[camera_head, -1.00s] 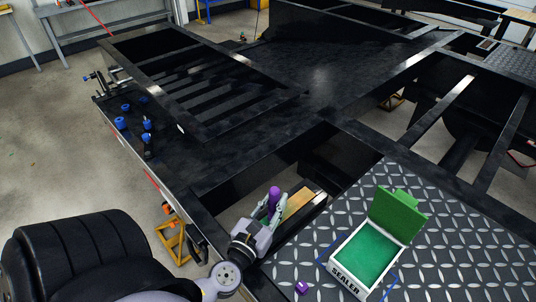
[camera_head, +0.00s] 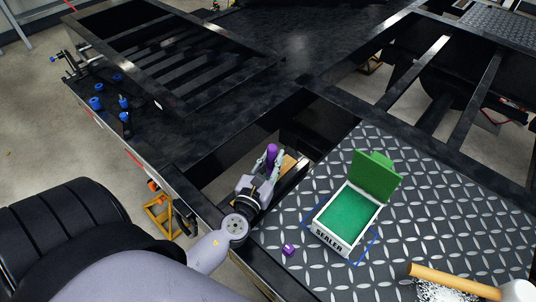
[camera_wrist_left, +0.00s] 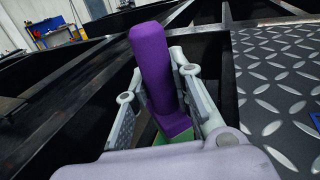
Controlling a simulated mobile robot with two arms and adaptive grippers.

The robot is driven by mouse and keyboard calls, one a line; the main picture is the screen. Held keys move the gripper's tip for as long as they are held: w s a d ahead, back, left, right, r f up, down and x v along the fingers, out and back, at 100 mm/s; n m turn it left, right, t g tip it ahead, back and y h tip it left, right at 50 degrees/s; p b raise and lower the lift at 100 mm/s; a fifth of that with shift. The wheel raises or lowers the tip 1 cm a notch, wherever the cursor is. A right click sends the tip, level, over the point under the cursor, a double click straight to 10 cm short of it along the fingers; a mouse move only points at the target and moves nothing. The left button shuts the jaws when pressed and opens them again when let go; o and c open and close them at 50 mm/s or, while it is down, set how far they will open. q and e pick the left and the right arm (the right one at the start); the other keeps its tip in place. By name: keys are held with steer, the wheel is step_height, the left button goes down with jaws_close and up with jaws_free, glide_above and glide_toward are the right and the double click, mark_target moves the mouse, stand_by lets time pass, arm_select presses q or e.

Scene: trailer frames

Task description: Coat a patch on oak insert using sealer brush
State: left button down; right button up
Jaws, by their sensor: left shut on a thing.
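My left gripper (camera_head: 270,165) is shut on the purple handle of the sealer brush (camera_head: 271,152). The handle also stands up between the fingers in the left wrist view (camera_wrist_left: 153,70), with a bit of green below its lower end (camera_wrist_left: 160,138). The brush's working end is hidden in the head view. The tan oak insert (camera_head: 289,163) shows just beyond the gripper, in the dark frame opening; the gripper hides part of it. I cannot tell whether the brush touches it. The white sealer box (camera_head: 328,238), green inside with its green lid (camera_head: 376,178) open, stands on the tread plate.
A small purple block (camera_head: 288,250) lies left of the box on the tread plate (camera_head: 450,215). A wooden cylinder (camera_head: 455,281) and a white object (camera_head: 517,291) are at bottom right. Dark frame beams surround the opening. Blue knobs (camera_head: 123,103) stand at left.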

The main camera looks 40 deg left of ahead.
arm_select(q)
steer(key=shift+w+d, duration=0.2)
steer(key=shift+w, duration=1.1)
steer(key=shift+w+d+p, duration=0.1)
steer(key=shift+w+p, duration=0.25)
steer(key=shift+w, duration=0.25)
steer(key=shift+x, duration=0.8)
steer(key=shift+w+d, duration=0.25)
steer(key=shift+w, duration=0.75)
steer(key=shift+w+d, duration=0.25)
steer(key=shift+w, duration=0.75)
step_height(320, 180, up, 6)
steer(key=p, duration=0.6)
